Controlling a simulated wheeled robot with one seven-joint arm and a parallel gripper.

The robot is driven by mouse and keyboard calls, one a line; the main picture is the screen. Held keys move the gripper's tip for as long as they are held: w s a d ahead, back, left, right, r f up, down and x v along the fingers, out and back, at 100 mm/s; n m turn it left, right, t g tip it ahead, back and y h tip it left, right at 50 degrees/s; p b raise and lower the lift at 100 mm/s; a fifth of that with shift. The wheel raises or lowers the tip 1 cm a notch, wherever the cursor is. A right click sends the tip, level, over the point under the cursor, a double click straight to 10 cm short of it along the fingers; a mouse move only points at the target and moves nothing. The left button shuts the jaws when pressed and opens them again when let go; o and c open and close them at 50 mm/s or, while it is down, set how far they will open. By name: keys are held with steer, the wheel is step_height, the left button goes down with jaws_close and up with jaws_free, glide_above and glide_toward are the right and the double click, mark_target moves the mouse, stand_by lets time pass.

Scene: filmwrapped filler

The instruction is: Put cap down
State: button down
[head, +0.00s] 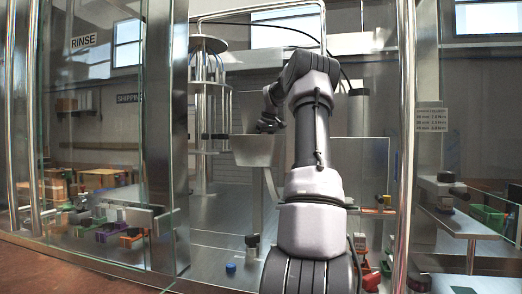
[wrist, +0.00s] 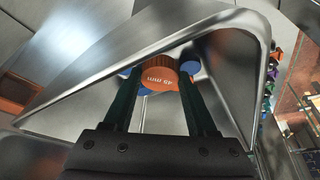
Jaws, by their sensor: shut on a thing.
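An orange cap (wrist: 158,78) with "45 mm" printed on it sits between the two dark fingers of my gripper (wrist: 162,82) in the wrist view. My gripper is shut on it, inside the outline of a metal hopper (wrist: 90,75) with a rounded rim. Blue caps (wrist: 190,67) show beside and beyond the orange one, partly hidden. In the head view my gripper (head: 268,123) is over the hopper (head: 254,150), and the orange cap cannot be made out. I cannot tell whether the held cap touches the caps below.
A blue cap (head: 231,267) lies on the metal deck at the front. Glass panels (head: 110,150) and upright steel posts (head: 405,150) stand on both sides of my arm. Coloured bins (head: 487,215) are at the right.

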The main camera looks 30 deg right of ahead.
steer(key=shift+f, duration=0.15)
steer(key=shift+f, duration=0.45)
steer(key=shift+c, duration=1)
jaws_free()
steer(key=shift+r, duration=0.1)
